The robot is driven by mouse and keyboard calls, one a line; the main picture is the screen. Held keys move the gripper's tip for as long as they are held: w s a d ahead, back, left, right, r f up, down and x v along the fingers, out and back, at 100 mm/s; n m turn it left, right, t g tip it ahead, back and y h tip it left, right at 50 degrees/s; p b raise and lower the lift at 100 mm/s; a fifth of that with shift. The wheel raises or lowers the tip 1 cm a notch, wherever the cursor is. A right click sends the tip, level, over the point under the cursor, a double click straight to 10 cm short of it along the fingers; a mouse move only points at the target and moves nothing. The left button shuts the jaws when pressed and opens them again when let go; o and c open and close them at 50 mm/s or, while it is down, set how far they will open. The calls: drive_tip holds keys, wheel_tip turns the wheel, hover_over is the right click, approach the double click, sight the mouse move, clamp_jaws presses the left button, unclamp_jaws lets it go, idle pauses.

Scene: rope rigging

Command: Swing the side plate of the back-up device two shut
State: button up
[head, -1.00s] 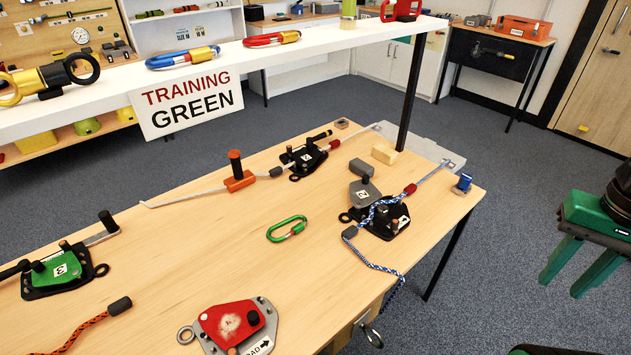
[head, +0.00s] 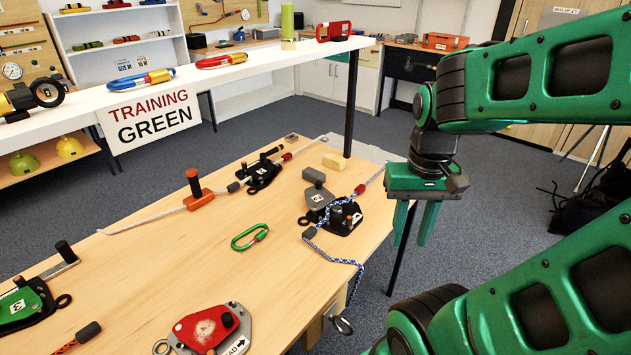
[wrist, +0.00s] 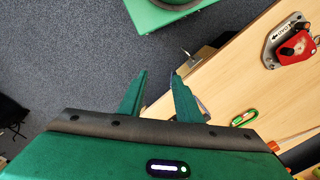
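The back-up device with the grey side plate (head: 319,196) lies near the right edge of the bench. A small label on the plate looks like a 2. The plate is swung out to the upper left, leaving the black body (head: 343,218) uncovered. A blue and white rope (head: 325,246) runs over the body and hangs off the bench. My gripper (head: 411,240) is right of the device, beyond the bench edge and apart from it, fingers down. It is open and empty; a gap shows between its fingers in the wrist view (wrist: 157,88). The device is not recognisable in the wrist view.
On the bench are a wooden block (head: 338,162), a green carabiner (head: 250,237), a red device (head: 208,327), a green device (head: 22,304), another black device (head: 263,172) and an orange-based post (head: 198,196). A white shelf (head: 270,66) on a black post crosses behind.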

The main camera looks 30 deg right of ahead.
drive_tip(key=shift+o, duration=0.7)
drive_tip(key=shift+s, duration=0.1)
drive_tip(key=m+t+h, duration=0.2)
drive_tip(key=t+h, duration=0.1)
drive_tip(key=t, duration=0.1)
hover_over(318, 182)
drive_tip(key=s+a, duration=0.3)
wheel_tip(318, 182, down, 7)
drive_tip(key=x, duration=1)
drive_tip(key=shift+s+d+f, duration=0.2)
drive_tip(key=shift+f, duration=0.05)
